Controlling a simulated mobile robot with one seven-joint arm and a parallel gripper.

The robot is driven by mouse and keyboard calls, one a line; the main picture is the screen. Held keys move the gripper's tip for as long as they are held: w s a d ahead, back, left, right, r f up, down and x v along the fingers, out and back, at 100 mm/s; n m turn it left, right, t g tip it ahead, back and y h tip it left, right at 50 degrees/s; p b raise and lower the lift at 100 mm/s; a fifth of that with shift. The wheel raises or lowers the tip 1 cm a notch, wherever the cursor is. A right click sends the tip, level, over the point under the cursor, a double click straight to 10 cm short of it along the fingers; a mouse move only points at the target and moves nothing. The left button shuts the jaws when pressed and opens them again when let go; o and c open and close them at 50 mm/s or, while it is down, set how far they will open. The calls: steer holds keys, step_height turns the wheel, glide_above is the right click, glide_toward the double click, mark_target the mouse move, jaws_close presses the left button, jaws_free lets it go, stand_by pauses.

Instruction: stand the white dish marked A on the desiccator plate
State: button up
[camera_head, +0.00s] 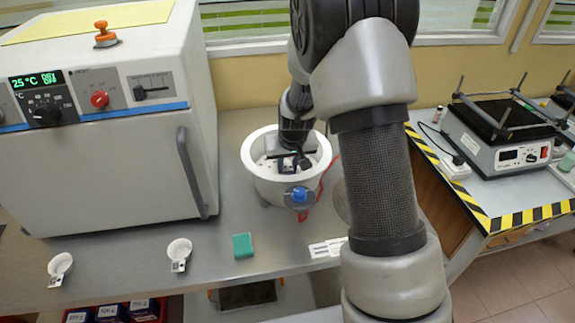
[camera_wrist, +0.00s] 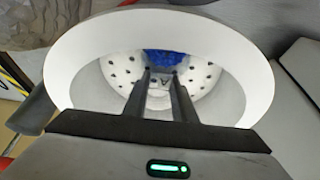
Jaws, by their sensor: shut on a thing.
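The desiccator is a white round bowl (camera_head: 257,180) on the steel bench, open at the top. My gripper (camera_head: 288,164) reaches down into the bowl. In the wrist view its two fingers (camera_wrist: 160,85) are close together over the plate, shut on a small pale piece (camera_wrist: 158,97), seemingly the tab of a white dish. Most of that dish is hidden or blends with the plate; its letter is unreadable, and I cannot tell whether it touches the plate.
Two more white dishes with tags, a left one (camera_head: 60,264) and a right one (camera_head: 179,250), stand on the bench front. A green block (camera_head: 243,245) lies beside them. A large oven (camera_head: 110,140) stands left. A blue knob (camera_head: 299,195) juts from the desiccator's front.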

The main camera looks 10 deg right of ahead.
steer(key=shift+f, duration=0.25)
steer(key=o, duration=1)
steer(key=shift+r, duration=0.1)
steer(key=shift+o, duration=0.2)
steer(key=shift+r, duration=0.1)
steer(key=shift+r, duration=0.25)
steer(key=s+f+p+v, duration=0.1)
steer(key=s+v, duration=0.2)
steer(key=v, duration=1)
steer(key=s+f+v, duration=0.1)
steer(key=s+v, duration=0.2)
steer(key=v, duration=1)
steer(key=s+r+t, duration=0.1)
steer(key=s+r, duration=0.2)
steer(key=s, duration=1.2)
steer(key=shift+s+d, duration=0.3)
